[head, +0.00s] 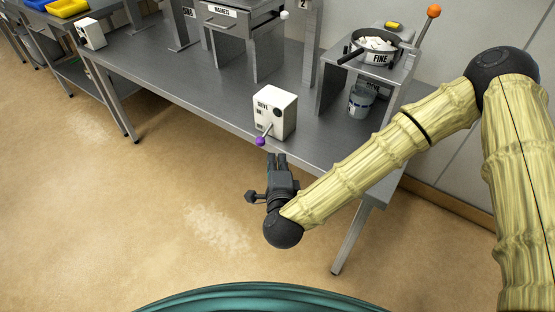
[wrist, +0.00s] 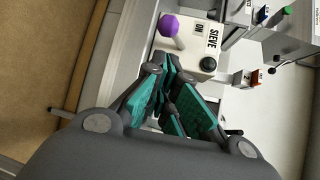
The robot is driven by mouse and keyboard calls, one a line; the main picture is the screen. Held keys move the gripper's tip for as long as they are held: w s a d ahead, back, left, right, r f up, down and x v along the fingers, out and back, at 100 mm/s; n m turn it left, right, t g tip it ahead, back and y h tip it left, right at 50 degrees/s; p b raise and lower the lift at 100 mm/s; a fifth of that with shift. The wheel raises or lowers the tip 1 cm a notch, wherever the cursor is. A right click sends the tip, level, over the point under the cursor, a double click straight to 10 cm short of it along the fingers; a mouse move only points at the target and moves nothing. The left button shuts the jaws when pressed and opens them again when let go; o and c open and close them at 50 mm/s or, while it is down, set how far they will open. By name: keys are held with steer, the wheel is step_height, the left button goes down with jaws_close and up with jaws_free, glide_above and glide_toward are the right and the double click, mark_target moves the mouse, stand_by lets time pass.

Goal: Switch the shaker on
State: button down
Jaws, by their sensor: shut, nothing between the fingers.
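A white control box (head: 275,112) labelled SIEVE stands near the front edge of the steel bench. Its lever has a purple ball (head: 260,141) and points down and out from the front face. In the wrist view the box (wrist: 203,31) shows the words SIEVE and ON, a dark round knob (wrist: 208,64) and the purple ball (wrist: 168,25). My gripper (head: 276,157) is shut and empty, just in front of the box, below and right of the ball. Its fingertips (wrist: 170,68) look apart from the ball.
A pan labelled FINE (head: 379,57) sits on a raised stand at the right, with an orange-knobbed lever (head: 433,11) behind and a jar (head: 361,100) below. A MAGNETS drawer unit (head: 222,12) stands behind. Another white box (head: 91,33) is far left. Bench left of the SIEVE box is clear.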

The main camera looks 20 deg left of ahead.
mark_target(265, 135)
steer(key=x, duration=0.7)
steer(key=shift+w+a+f, duration=0.1)
steer(key=shift+w, duration=0.3)
steer(key=shift+p, duration=0.65)
